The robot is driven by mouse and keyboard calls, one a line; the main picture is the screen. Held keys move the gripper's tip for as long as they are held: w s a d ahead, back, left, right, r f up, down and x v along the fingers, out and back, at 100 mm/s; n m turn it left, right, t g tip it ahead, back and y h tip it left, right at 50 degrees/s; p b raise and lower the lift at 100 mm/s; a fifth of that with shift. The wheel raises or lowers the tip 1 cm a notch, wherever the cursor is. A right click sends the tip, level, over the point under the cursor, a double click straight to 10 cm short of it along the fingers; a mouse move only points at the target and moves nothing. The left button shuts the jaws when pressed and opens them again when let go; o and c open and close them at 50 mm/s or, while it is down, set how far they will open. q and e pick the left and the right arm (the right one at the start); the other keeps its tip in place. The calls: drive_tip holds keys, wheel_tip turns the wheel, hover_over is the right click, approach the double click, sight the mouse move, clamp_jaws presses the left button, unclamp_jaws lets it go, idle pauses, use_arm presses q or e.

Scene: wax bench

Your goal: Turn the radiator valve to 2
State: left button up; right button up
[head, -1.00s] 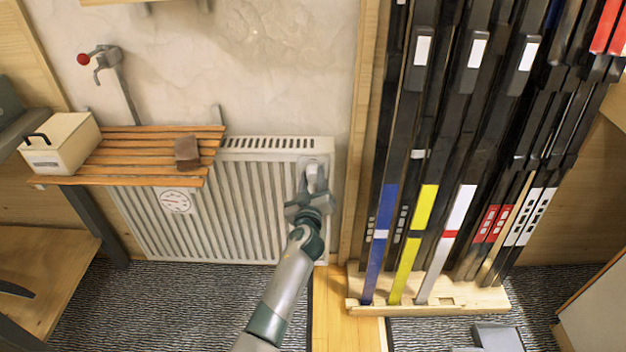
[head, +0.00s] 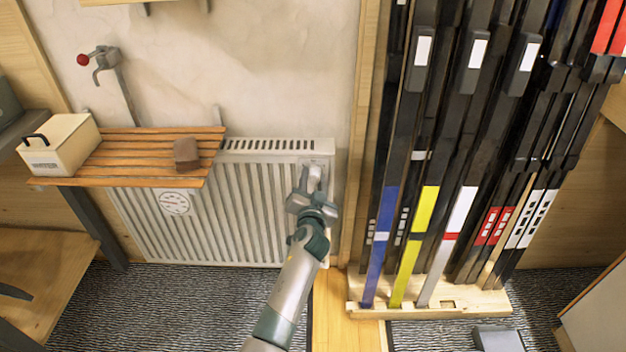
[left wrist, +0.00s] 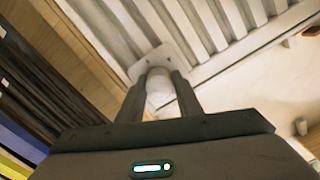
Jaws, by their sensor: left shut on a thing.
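The white radiator (head: 225,215) hangs on the wall below a slatted shelf, in the head view. Its valve knob (head: 314,176) is at the radiator's upper right corner. My left gripper (head: 309,190) is shut on the knob. In the left wrist view the two fingers lie on either side of the whitish knob (left wrist: 160,90), in front of a pale plate (left wrist: 172,60) on the radiator. The knob's number marks cannot be read; the gripper hides much of it. My right gripper cannot be made out.
A wooden slatted shelf (head: 140,160) above the radiator holds a cream box (head: 62,147) and a brown block (head: 187,153). Skis (head: 425,215) stand in a wooden rack (head: 430,306) close on the right. The carpet (head: 180,300) below the radiator is clear.

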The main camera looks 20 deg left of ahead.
use_arm(q)
drive_tip(key=m, duration=0.3)
drive_tip(key=shift+m+y, duration=0.3)
drive_tip(key=shift+m, duration=1.6)
drive_tip(key=o, duration=1)
drive_tip(key=shift+o, duration=0.2)
